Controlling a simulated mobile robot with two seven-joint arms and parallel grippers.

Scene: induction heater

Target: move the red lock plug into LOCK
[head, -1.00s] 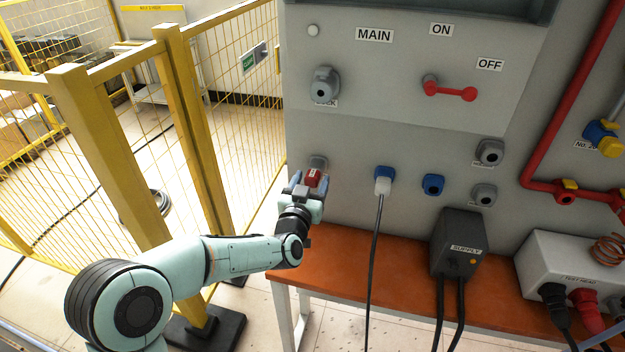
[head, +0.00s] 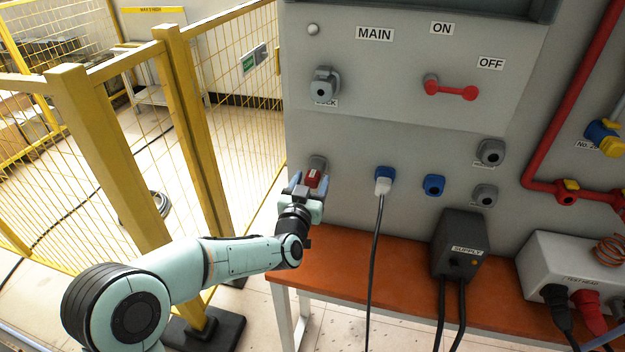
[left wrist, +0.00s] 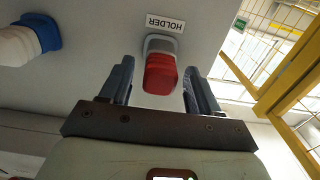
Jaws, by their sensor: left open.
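The red lock plug (head: 313,178) sits in the grey socket labelled HOLDER on the panel's lower left. In the left wrist view the red plug (left wrist: 160,74) stands between the two fingers of my left gripper (left wrist: 160,90), with a gap on each side. My left gripper (head: 308,184) is open around the plug in the head view. The grey LOCK socket (head: 325,84) is higher on the panel, above the holder; its label is partly covered. My right gripper is in neither view.
A blue socket with a white plug and cable (head: 383,184) is just right of my gripper. An orange bench (head: 350,268) lies below the panel. A yellow mesh fence (head: 200,130) stands on the left. A red-handled switch (head: 450,91) is at upper right.

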